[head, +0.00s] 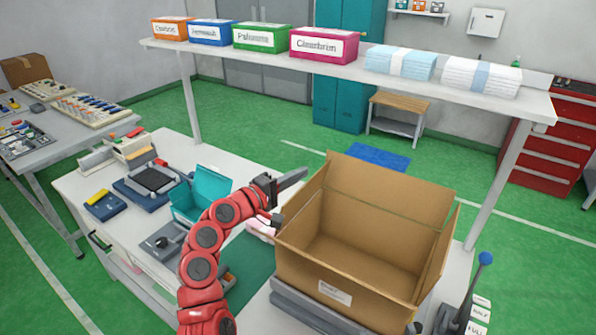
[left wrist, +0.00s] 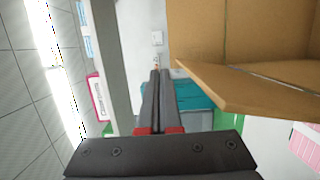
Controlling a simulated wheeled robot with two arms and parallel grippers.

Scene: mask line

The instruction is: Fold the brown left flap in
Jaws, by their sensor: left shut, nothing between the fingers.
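The brown cardboard box (head: 345,262) stands open on a grey base at the front right of the bench. Its left flap (head: 302,205) stands up along the left side in the head view. In the left wrist view a brown flap (left wrist: 245,92) juts out from the box, right of my fingers. My left gripper (head: 302,174) is shut and empty. Its fingers (left wrist: 156,75) lie together, pointing toward the back, just left of the flap and apart from it. The back flap (head: 390,185) stands upright. My right gripper is in neither view.
A shelf (head: 340,67) with labelled boxes and mask packs spans the bench behind. A teal open box (head: 202,196) and trays sit left of my arm. A blue-knobbed lever (head: 485,259) stands at the right. The box interior looks empty.

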